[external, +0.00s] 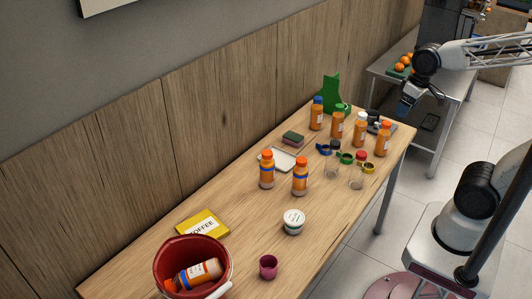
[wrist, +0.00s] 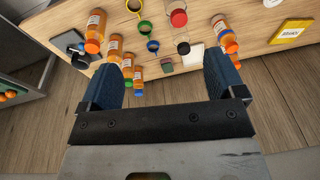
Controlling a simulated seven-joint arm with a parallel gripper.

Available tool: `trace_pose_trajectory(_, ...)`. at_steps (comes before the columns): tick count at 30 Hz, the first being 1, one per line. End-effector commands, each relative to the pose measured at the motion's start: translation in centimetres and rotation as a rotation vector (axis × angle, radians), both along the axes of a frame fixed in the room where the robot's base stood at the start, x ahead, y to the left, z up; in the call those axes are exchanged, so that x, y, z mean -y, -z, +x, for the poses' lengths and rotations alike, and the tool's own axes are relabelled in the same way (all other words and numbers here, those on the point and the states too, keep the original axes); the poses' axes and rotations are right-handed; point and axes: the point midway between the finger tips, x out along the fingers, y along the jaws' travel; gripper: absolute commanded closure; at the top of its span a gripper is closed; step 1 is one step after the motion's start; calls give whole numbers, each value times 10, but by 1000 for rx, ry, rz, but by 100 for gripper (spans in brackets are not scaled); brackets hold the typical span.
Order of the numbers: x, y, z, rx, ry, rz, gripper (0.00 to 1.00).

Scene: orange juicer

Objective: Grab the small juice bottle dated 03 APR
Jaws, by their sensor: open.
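Several orange juice bottles stand on the wooden table. A group is at its far end: a blue-capped one (external: 316,116), one behind the middle (external: 337,127), another (external: 360,131) and an orange-capped one (external: 383,141). Two more, with blue bands, stand mid-table (external: 266,172) (external: 300,178). One bottle (external: 197,273) lies in the red bucket. Dates on the labels are too small to read, so I cannot tell which is 03 APR. My gripper (external: 408,100) is open and empty, above and right of the far group. In the wrist view its blue fingers (wrist: 165,82) are wide apart, with bottles (wrist: 113,48) beyond the left finger.
A sponge (external: 293,138), a white tray (external: 285,163), a white tub (external: 293,222), a yellow coffee pack (external: 202,223) and a purple cup (external: 268,267) are also on the table. A side table holds oranges (external: 403,64).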

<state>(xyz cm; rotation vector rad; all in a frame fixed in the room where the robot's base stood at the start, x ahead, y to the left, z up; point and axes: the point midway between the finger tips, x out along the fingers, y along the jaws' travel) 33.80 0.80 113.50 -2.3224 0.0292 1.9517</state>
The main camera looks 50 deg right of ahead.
Motion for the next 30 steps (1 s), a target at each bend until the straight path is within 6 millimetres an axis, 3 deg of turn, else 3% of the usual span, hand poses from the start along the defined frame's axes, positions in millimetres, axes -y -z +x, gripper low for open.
trace_pose_trajectory(17, -48, 26, 97, -242, 252, 284, 11)
trace_pose_trajectory(30, -84, 62, 177, -446, 462, 480, 11)
